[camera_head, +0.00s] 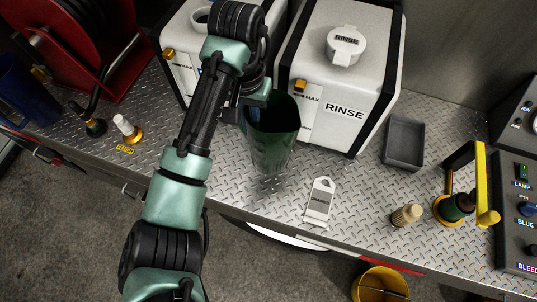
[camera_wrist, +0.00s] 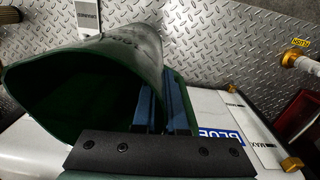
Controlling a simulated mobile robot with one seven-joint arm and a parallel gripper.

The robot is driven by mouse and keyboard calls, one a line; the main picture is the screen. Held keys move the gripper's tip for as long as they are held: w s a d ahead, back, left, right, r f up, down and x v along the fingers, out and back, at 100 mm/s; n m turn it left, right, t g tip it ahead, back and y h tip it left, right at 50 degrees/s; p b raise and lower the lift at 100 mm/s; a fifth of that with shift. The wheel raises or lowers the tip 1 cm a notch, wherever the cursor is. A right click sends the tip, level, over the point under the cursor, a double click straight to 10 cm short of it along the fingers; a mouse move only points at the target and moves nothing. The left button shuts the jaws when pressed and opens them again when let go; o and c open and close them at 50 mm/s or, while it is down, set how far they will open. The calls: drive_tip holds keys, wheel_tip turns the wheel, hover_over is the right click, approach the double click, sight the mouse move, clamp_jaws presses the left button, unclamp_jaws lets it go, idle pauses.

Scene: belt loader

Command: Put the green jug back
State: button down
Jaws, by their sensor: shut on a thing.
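The green jug (camera_head: 272,138) is dark, wide-mouthed and held in front of the two white tanks, above the tread-plate bench. My gripper (camera_head: 256,100) is at the jug's upper left side, partly hidden behind my arm. In the wrist view, the jug (camera_wrist: 85,85) fills the left side with its open mouth toward the camera. There my gripper's blue-padded fingers (camera_wrist: 166,112) are shut on the jug at its side; the exact grip spot is partly hidden. The jug looks empty inside, though its bottom is too dark to tell.
The RINSE tank (camera_head: 345,85) stands right behind the jug, with another white tank (camera_head: 180,60) to its left. A white tag (camera_head: 319,200), a grey tray (camera_head: 404,142), a beige knob (camera_head: 407,215) and a yellow-handled lever (camera_head: 462,180) lie to the right. A FLUSH fitting (camera_head: 127,128) stands left.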

drive_tip(key=f, duration=0.3)
drive_tip(key=f+p, duration=0.1)
drive_tip(key=f, duration=0.1)
drive_tip(key=shift+s+a, duration=0.1)
drive_tip(key=shift+s, duration=0.15)
drive_tip(key=shift+f+p, duration=0.45)
drive_tip(key=shift+f, duration=1.75)
drive_tip(key=shift+f, duration=0.2)
drive_tip(key=c, duration=1)
unclamp_jaws()
drive_tip(key=shift+r, duration=0.1)
wheel_tip(320, 180, up, 12)
drive_tip(key=shift+a+r+b, duration=0.1)
drive_tip(key=shift+r+b, duration=0.05)
drive_tip(key=shift+b, duration=0.85)
